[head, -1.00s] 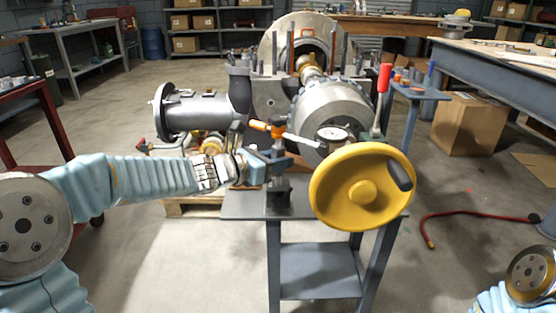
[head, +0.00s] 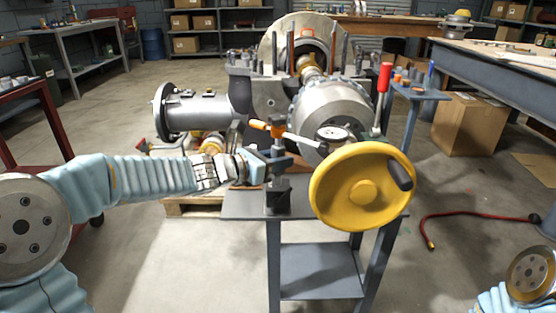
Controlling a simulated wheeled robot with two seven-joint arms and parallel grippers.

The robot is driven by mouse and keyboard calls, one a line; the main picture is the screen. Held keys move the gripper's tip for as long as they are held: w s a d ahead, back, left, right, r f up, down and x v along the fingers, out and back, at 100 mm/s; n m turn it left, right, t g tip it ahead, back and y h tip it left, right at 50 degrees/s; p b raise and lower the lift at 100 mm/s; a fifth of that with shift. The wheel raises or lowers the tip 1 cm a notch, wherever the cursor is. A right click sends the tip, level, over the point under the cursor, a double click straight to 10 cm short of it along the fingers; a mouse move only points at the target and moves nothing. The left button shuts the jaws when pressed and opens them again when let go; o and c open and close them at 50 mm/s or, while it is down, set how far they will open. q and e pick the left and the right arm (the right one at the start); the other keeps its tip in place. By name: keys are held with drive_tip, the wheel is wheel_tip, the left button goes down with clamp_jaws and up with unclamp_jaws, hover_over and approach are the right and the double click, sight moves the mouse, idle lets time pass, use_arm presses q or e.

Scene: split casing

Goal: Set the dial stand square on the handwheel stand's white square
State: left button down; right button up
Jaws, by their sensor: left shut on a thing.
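The dial stand has a dark block base (head: 278,196), a post with an orange knob (head: 278,128), a pale arm and a round white dial (head: 333,133). My left gripper (head: 276,164) reaches in from the left and is shut on the stand's post, above the base. The stand looks upright, at the left of the handwheel stand's grey top (head: 240,206). I cannot tell whether its base touches the top. The yellow handwheel (head: 363,190) is at the front right of that stand. No white square can be made out. My right gripper is out of view.
A large grey casing (head: 332,108) stands behind the handwheel stand, with a flanged cylinder (head: 196,115) to the left. A red-handled lever (head: 384,78) rises behind the wheel. A red hose (head: 470,215) lies on the floor at right, near a cardboard box (head: 470,125).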

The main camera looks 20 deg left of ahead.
use_arm(q)
drive_tip(key=shift+f+b, duration=0.75)
drive_tip(key=shift+b, duration=0.3)
idle(2.2)
drive_tip(key=c, duration=0.7)
unclamp_jaws()
drive_tip(key=o, duration=0.3)
drive_tip(key=shift+f, duration=0.2)
drive_tip(key=shift+r, duration=0.1)
drive_tip(key=shift+s+a+r, duration=0.2)
drive_tip(key=shift+s+a, duration=0.15)
drive_tip(key=shift+s, duration=0.15)
drive_tip(key=p+v, duration=0.2)
drive_tip(key=v, duration=0.5)
drive_tip(key=shift+s+a, duration=0.2)
drive_tip(key=shift+s, duration=0.15)
